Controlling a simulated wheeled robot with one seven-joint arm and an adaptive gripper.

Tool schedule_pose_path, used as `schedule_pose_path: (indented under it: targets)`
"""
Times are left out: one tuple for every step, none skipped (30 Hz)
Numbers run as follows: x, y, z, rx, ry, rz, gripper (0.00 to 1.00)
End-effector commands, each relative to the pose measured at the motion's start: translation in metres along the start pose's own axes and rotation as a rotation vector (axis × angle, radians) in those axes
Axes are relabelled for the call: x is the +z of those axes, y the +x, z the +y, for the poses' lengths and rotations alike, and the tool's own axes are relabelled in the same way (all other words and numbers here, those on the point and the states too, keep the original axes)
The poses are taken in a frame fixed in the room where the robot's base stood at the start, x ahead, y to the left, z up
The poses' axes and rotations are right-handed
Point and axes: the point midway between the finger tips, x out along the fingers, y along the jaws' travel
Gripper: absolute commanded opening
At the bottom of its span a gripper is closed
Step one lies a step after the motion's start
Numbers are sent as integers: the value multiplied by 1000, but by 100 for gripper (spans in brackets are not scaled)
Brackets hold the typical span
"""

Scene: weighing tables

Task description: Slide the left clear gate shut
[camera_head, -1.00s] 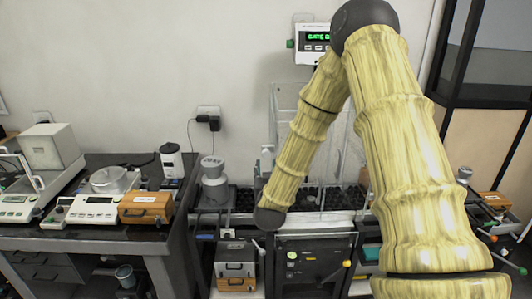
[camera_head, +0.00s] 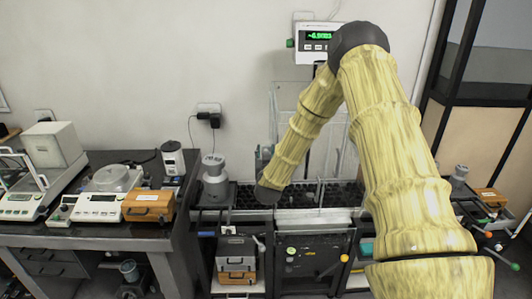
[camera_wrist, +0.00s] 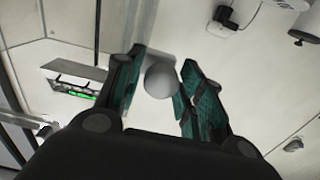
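The clear-walled weighing enclosure (camera_head: 290,105) stands against the back wall in the head view, partly hidden behind my arm. I cannot make out the edges of its left clear gate. In the wrist view my gripper (camera_wrist: 163,60) is open, with a teal-padded finger on each side of a pale round knob (camera_wrist: 160,82). The knob is close to the right finger, with a gap on the left; I cannot tell if it touches. In the head view my gripper is small and mostly hidden beyond my dark wrist joint, at the enclosure's left side.
A display (camera_head: 317,36) above the enclosure shows a green negative number. Dark racks (camera_head: 250,198) lie in front of the enclosure. A grey weight (camera_head: 214,178) stands left of it. The left table holds balances and an orange case (camera_head: 148,206).

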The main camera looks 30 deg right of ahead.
Motion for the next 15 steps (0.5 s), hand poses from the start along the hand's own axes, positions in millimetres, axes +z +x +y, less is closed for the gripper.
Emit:
schedule_pose_path:
  targets:
    - [0, 0, 0, 0, 0, 0, 38]
    - [0, 0, 0, 0, 0, 0, 38]
    - [0, 0, 0, 0, 0, 0, 38]
    - [0, 0, 0, 0, 0, 0, 38]
    - [0, 0, 0, 0, 0, 0, 38]
    - [0, 0, 0, 0, 0, 0, 38]
    - [0, 0, 0, 0, 0, 0, 38]
    - [0, 0, 0, 0, 0, 0, 33]
    - [0, 0, 0, 0, 0, 0, 26]
    - [0, 0, 0, 0, 0, 0, 20]
    - [0, 0, 0, 0, 0, 0, 15]
    - [0, 0, 0, 0, 0, 0, 7]
    - [0, 0, 0, 0, 0, 0, 2]
    - [0, 0, 0, 0, 0, 0, 0]
    - [0, 0, 0, 0, 0, 0, 0]
